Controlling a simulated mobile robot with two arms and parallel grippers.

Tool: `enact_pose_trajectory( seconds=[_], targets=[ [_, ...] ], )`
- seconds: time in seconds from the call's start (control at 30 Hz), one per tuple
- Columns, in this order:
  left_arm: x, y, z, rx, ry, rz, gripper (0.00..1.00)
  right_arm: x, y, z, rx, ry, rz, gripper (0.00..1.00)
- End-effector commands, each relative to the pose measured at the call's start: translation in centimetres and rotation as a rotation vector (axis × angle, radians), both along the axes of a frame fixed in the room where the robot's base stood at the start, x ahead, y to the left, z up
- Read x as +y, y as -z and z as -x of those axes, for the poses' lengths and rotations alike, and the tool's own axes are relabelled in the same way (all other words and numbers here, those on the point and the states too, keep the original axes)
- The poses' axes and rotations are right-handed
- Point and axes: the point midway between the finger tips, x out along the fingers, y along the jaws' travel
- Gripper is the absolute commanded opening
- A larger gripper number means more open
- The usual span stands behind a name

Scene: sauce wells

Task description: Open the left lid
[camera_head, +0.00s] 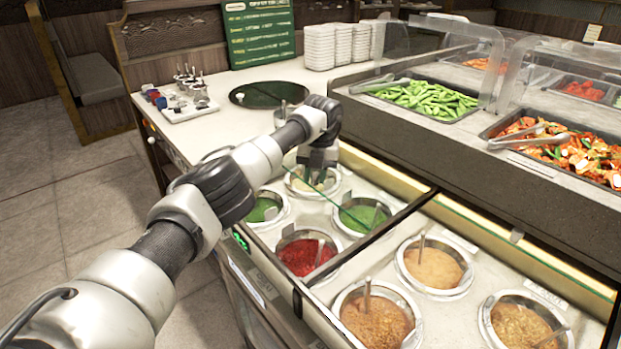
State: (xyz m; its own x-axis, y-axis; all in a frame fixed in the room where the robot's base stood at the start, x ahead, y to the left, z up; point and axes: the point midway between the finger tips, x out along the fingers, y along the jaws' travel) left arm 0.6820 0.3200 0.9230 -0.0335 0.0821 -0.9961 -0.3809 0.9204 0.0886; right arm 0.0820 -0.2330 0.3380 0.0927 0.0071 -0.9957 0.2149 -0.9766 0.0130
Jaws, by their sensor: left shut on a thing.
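The left lid (338,203) is a clear glass panel with a thin green edge, over the left group of sauce wells. It is hard to see against the sauces, and how far it is raised is unclear. My left gripper (318,177) points down at the lid's edge, above the far wells, and is shut on the lid. The fingers partly hide the contact. Under and around it are a red sauce well (304,256), a green one (362,215) and another green one (264,209). My right gripper is not in view.
The right group of wells holds brown sauces (434,268) with spoons. A raised counter behind holds green pods (425,98) and a red mixed dish (570,150) behind clear guards. A condiment tray (182,108), a dark round plate (268,95) and stacked white dishes (320,47) stand farther back.

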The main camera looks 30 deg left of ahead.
Motion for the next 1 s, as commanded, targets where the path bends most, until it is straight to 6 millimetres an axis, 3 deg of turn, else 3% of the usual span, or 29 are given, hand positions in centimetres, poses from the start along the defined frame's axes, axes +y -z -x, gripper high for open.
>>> enact_pose_trajectory(
  seconds=[0.33,0.37,0.5,0.83,1.0],
  targets=[
    [0.0,0.0,-0.1,-0.002,-0.001,-0.002,0.00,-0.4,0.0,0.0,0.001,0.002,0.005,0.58],
    [0.0,0.0,-0.1,-0.002,-0.001,-0.002,0.31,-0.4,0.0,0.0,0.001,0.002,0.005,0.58],
    [0.0,0.0,-0.1,-0.001,-0.001,-0.001,0.51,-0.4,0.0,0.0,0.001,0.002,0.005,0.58],
    [0.0,-0.4,-0.1,-0.001,-0.001,0.000,0.51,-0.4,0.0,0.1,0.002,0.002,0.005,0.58],
    [-0.2,-2.8,-0.2,-0.004,-0.001,-0.002,0.51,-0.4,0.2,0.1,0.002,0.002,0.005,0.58]
  ],
)
